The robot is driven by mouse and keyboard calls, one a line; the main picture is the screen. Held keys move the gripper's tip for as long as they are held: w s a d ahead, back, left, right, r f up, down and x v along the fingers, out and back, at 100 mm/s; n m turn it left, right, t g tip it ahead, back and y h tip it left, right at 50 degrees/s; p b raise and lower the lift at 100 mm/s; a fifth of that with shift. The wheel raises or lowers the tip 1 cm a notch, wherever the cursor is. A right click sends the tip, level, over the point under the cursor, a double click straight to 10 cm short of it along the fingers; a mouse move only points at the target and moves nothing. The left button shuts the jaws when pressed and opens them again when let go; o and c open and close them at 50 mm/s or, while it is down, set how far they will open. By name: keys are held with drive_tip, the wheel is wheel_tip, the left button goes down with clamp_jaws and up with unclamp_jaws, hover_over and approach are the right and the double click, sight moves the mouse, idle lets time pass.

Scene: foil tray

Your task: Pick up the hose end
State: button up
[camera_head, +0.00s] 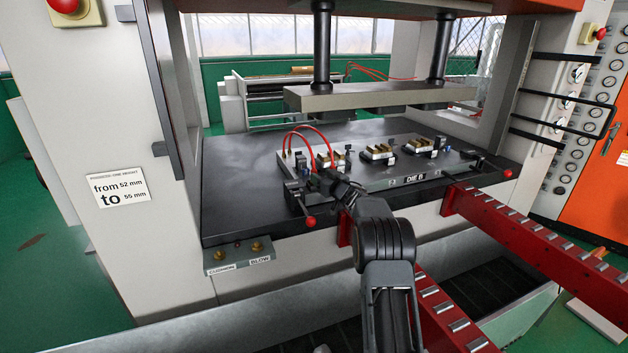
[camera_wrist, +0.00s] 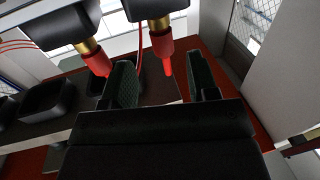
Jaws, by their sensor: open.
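Two red hoses (camera_head: 318,130) loop up from the left end of the die plate in the head view. The wrist view shows two red hose ends with brass collars at black blocks. One red hose end (camera_wrist: 164,58) appears in the gap between my fingers; I cannot tell its depth. The other hose end (camera_wrist: 96,62) is left of the left finger. My gripper (camera_wrist: 160,82) is open, with no contact visible. In the head view my gripper (camera_head: 337,186) is at the left part of the die plate, and the hose ends are hard to make out there.
The die plate (camera_head: 400,181), marked DIE B, carries several brass-coloured blocks and lies on the black press bed (camera_head: 240,190). The press's upper plate (camera_head: 380,97) hangs above. Red-tipped clamps (camera_head: 310,222) stand at the front. Red roller rails (camera_head: 500,215) project forward. The bed's left side is clear.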

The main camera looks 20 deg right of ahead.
sight(314, 169)
drive_tip(key=w, duration=0.1)
drive_tip(key=w+a+p, duration=0.1)
drive_tip(key=w, duration=0.1)
drive_tip(key=shift+w+a, duration=0.2)
drive_tip(key=shift+w, duration=0.75)
clamp_jaws()
